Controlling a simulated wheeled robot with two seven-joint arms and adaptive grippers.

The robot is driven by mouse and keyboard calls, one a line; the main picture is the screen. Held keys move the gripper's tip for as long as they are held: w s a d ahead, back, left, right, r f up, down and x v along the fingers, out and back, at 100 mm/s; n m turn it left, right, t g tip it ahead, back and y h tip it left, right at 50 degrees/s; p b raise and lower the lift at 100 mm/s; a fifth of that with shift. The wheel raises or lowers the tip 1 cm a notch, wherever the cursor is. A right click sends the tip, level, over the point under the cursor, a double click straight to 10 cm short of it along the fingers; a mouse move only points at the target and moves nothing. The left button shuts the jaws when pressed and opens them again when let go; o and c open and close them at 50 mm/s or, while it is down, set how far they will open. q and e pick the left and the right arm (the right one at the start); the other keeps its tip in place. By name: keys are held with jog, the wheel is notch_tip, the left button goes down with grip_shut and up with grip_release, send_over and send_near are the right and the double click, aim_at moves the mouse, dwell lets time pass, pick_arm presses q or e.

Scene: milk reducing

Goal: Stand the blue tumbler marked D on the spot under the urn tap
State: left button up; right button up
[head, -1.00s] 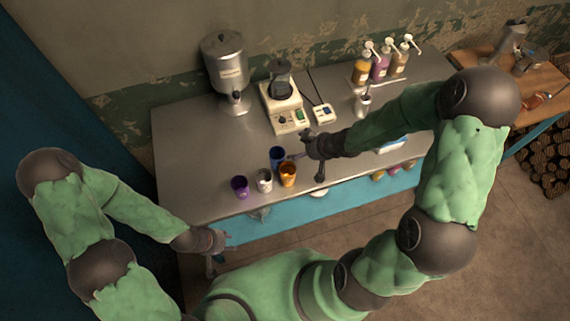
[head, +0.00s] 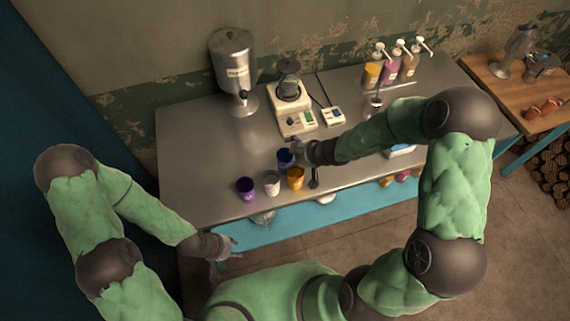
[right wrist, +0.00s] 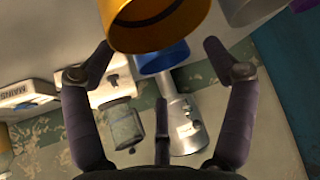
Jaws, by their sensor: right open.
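The blue tumbler (head: 284,160) stands on the metal counter, behind the orange tumbler. It also shows between my right fingers in the right wrist view (right wrist: 162,63), partly hidden by the orange tumbler. Its D mark cannot be seen. My right gripper (head: 303,163) is open just right of the blue tumbler, with its fingers spread; I cannot tell if it touches. The silver urn (head: 233,65) stands at the back left, its tap (head: 243,97) above a round foot (head: 246,109). The counter around the foot is clear. My left gripper (head: 222,264) hangs before the counter's front edge.
The orange tumbler (head: 296,179), white tumbler (head: 271,184) and purple tumbler (head: 246,190) stand near the front edge. A blender (head: 296,112) and a small scale (head: 333,117) stand right of the urn. Pump bottles (head: 391,68) are at the back right. The left counter is free.

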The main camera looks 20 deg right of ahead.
jog(key=shift+b+x, duration=0.45)
jog(key=shift+x, duration=1.05)
jog(key=shift+r, duration=0.1)
jog(key=shift+c, duration=0.3)
jog(key=c, duration=1.6)
